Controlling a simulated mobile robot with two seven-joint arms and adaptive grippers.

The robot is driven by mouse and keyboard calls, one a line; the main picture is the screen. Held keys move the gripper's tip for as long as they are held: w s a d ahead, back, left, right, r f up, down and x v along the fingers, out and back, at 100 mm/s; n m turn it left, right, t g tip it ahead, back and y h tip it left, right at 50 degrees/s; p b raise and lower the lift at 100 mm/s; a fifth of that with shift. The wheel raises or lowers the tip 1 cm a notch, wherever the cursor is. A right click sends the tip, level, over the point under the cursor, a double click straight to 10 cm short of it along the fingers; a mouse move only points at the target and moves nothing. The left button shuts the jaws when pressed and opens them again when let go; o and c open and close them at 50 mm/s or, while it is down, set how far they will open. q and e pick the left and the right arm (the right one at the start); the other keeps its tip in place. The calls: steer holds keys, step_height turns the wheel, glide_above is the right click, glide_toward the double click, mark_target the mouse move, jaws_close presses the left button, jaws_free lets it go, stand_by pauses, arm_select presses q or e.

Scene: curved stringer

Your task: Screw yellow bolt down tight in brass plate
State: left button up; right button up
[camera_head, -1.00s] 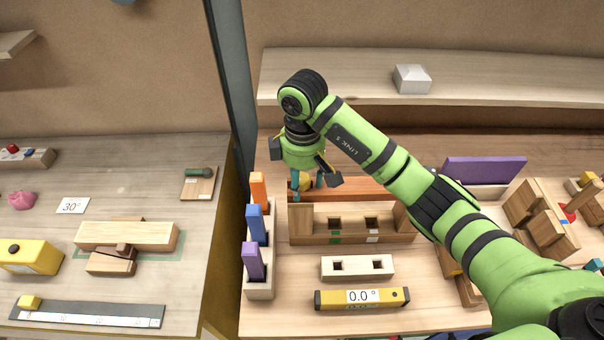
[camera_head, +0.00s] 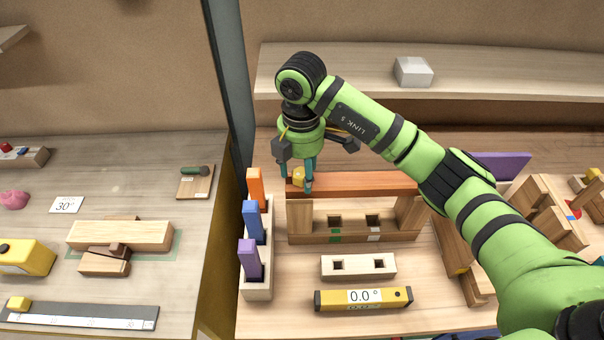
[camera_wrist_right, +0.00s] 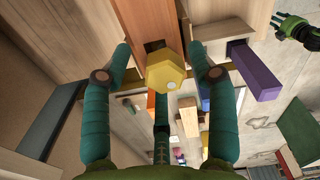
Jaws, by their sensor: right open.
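The yellow bolt (camera_head: 298,177) stands at the left end of the reddish-brown beam (camera_head: 365,184). Its six-sided yellow head (camera_wrist_right: 166,70) is seen close up in the right wrist view. My right gripper (camera_head: 300,184) points down around the bolt head. Its teal fingers are open, and in the wrist view they stand apart on several sides of the head with visible gaps. A green and black hand, apparently my left gripper (camera_wrist_right: 293,28), is at the wrist view's top right, too small to judge.
A rack (camera_head: 258,285) with orange, blue and purple upright pieces stands just left of the beam. A wooden block with two holes (camera_head: 358,267) and a yellow level reading 0.0° (camera_head: 363,299) lie in front. A grey post (camera_head: 230,90) rises behind left.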

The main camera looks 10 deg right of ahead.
steer(key=n, duration=0.1)
steer(key=n+b, duration=0.1)
steer(key=shift+w+f+n, duration=0.15)
steer(key=shift+n, duration=0.65)
arm_select(q)
steer(key=shift+f, duration=0.95)
steer(key=shift+r, duration=0.1)
arm_select(e)
steer(key=shift+r, duration=0.4)
steer(key=c, duration=1.1)
steer(key=shift+c, duration=0.2)
